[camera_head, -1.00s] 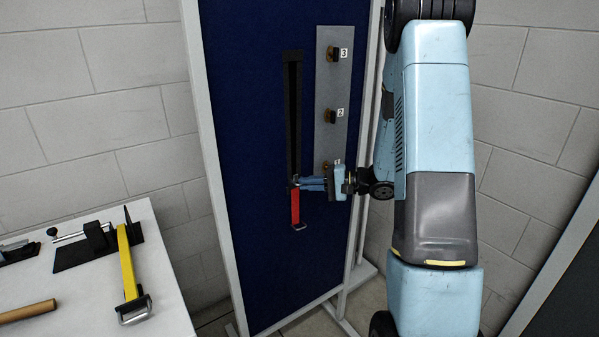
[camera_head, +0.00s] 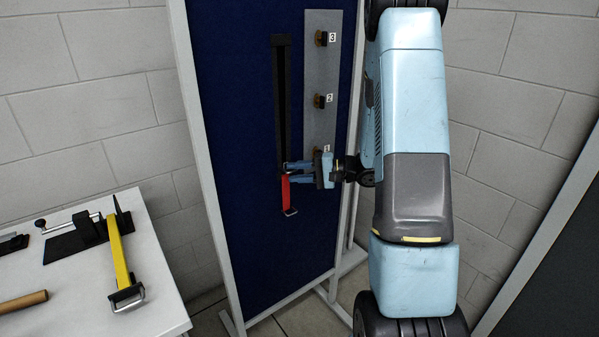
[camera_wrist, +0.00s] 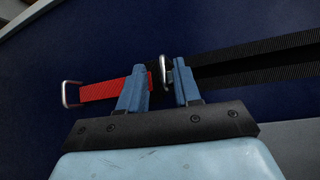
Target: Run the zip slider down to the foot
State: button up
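The zip (camera_head: 281,95) runs as two dark tapes down the blue board, with a gap between them. A red strip (camera_head: 286,189) with a metal loop (camera_head: 290,211) hangs at its lower end. The red strip (camera_wrist: 100,91) and dark tapes (camera_wrist: 255,62) also show in the wrist view. A small metal piece, seemingly the slider (camera_wrist: 167,77), sits at the strip's upper end. My gripper (camera_wrist: 160,78) is open around it, one finger over the red strip and one beside the metal piece. Contact is unclear. My gripper also shows in the head view (camera_head: 287,172).
A grey plate (camera_head: 321,75) with numbered hooks stands right of the zip; my gripper is close to its lower end. A pale frame (camera_head: 205,180) edges the board.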

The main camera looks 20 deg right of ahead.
jog(key=v, duration=1.4)
jog(key=shift+a+f, duration=0.1)
jog(key=shift+a, duration=0.1)
jog(key=s+a+r+n+g+h, duration=0.5)
jog(key=s+a+r+g, duration=0.3)
jog(key=s+a, duration=0.4)
jog(key=s+a+r+n+t+h, duration=0.1)
jog(key=s+r+n+t+h, duration=0.1)
jog(key=s+r+t+h, duration=0.4)
jog(key=shift+s+r+h, duration=1.8)
jog(key=shift+s+r, duration=0.2)
jog(key=shift+s, duration=0.25)
